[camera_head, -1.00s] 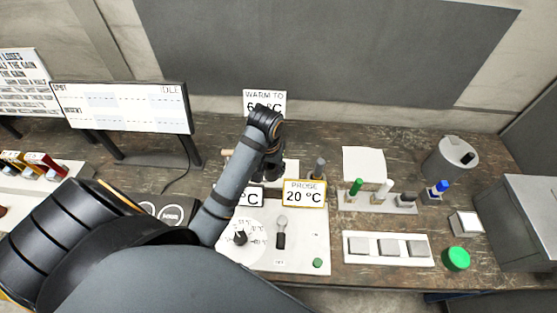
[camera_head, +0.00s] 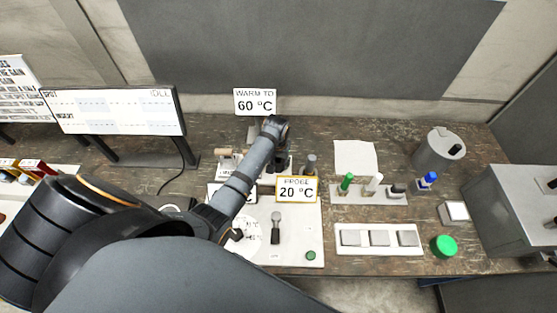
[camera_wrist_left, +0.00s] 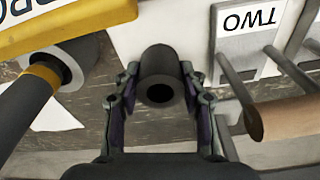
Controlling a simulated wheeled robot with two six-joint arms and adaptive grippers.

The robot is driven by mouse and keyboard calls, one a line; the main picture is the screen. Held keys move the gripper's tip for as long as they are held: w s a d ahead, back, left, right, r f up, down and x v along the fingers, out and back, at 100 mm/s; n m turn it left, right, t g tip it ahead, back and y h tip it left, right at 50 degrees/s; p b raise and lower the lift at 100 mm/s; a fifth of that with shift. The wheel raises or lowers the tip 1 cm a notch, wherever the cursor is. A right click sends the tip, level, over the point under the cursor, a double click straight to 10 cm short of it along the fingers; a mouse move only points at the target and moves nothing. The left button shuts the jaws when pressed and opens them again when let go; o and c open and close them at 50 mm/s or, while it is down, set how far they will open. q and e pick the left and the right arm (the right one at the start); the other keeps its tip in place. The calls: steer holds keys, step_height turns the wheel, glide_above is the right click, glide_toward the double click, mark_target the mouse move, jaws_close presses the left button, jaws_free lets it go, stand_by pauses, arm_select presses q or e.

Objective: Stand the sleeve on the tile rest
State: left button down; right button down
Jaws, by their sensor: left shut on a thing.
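My left gripper (camera_wrist_left: 160,95) is shut on the sleeve (camera_wrist_left: 158,65), a dark grey hollow cylinder whose open end faces the wrist camera. The fingers stand on either side of it. In the head view the left gripper (camera_head: 274,166) is small and partly hidden by its own arm, behind the PROBE 20 °C sign, and the sleeve cannot be made out there. A small pale square block (camera_head: 455,212) at the right of the bench may be the tile rest, but I cannot be sure. My right gripper is out of view.
The PROBE sign (camera_head: 297,188) stands close to my gripper. In the wrist view a TWO label (camera_wrist_left: 247,20) and a wooden handle (camera_wrist_left: 290,117) are to the right. A rack with coloured caps (camera_head: 368,194), a three-tile strip (camera_head: 420,251) and a grey canister (camera_head: 432,152) stand further right.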

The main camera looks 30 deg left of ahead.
arm_select(q)
steer(key=shift+f, duration=0.15)
steer(key=shift+f, duration=0.1)
steer(key=c, duration=1)
jaws_free()
steer(key=shift+c, duration=0.2)
